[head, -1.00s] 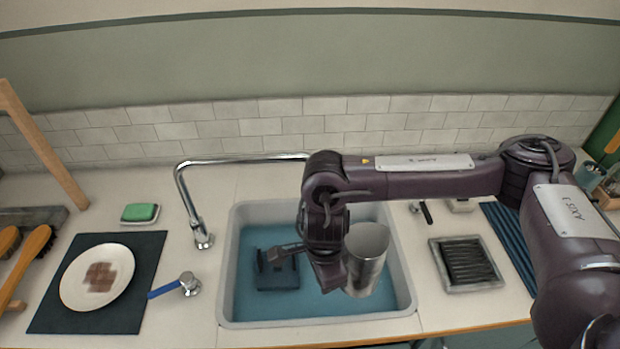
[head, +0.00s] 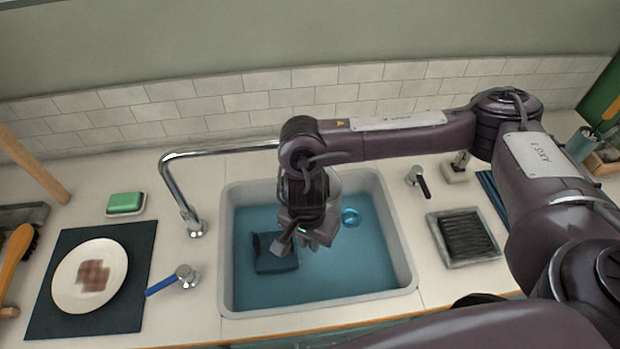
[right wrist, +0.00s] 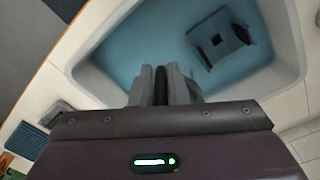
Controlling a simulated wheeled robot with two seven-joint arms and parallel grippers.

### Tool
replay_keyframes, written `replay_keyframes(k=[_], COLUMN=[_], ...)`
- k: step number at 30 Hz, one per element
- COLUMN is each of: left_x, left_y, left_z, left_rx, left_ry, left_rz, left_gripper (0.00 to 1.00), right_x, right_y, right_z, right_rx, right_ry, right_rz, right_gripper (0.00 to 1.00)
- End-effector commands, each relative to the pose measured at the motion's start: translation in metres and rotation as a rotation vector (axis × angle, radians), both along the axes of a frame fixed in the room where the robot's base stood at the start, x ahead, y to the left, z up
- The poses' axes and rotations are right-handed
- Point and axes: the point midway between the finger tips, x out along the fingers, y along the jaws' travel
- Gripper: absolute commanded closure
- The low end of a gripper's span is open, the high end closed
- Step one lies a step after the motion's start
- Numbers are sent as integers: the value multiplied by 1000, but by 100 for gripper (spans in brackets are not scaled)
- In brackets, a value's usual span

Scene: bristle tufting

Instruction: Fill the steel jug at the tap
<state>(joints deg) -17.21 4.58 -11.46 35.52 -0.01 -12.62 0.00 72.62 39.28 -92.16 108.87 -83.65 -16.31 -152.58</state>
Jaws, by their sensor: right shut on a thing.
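The tap is a chrome spout (head: 172,178) at the left of the sink, reaching right over the basin; its end is hidden behind my right arm. A lever with a blue handle (head: 163,285) stands in front of its base. My right gripper (head: 308,240) points down over the basin, shut on the steel jug. Only a grey sliver of what looks like the jug (head: 334,183) shows beside my wrist; the rest is hidden. In the right wrist view the fingers (right wrist: 162,85) are close together with a dark strip between them. My left gripper is not in view.
A plate (head: 88,276) on a dark mat and green soap (head: 125,202) are left. A ridged tray (head: 462,237) is right.

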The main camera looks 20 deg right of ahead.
Motion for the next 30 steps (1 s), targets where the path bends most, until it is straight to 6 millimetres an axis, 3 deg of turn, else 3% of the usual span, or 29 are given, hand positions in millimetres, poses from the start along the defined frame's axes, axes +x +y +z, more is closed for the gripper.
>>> replay_keyframes(k=[1,8,19,24,30], left_x=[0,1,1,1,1], left_y=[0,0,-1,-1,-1], left_z=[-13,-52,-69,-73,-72], left_rx=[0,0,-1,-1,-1], left_ry=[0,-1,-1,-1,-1], left_rz=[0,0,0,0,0], left_gripper=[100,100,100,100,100], right_x=[0,0,63,76,78], right_y=[0,0,-27,-33,-34], right_z=[-14,-59,-53,-52,-51], right_rx=[0,0,-1,0,1], right_ry=[0,1,-2,-1,-1], right_rz=[0,0,-4,-2,1], right_gripper=[100,100,100,100,100])
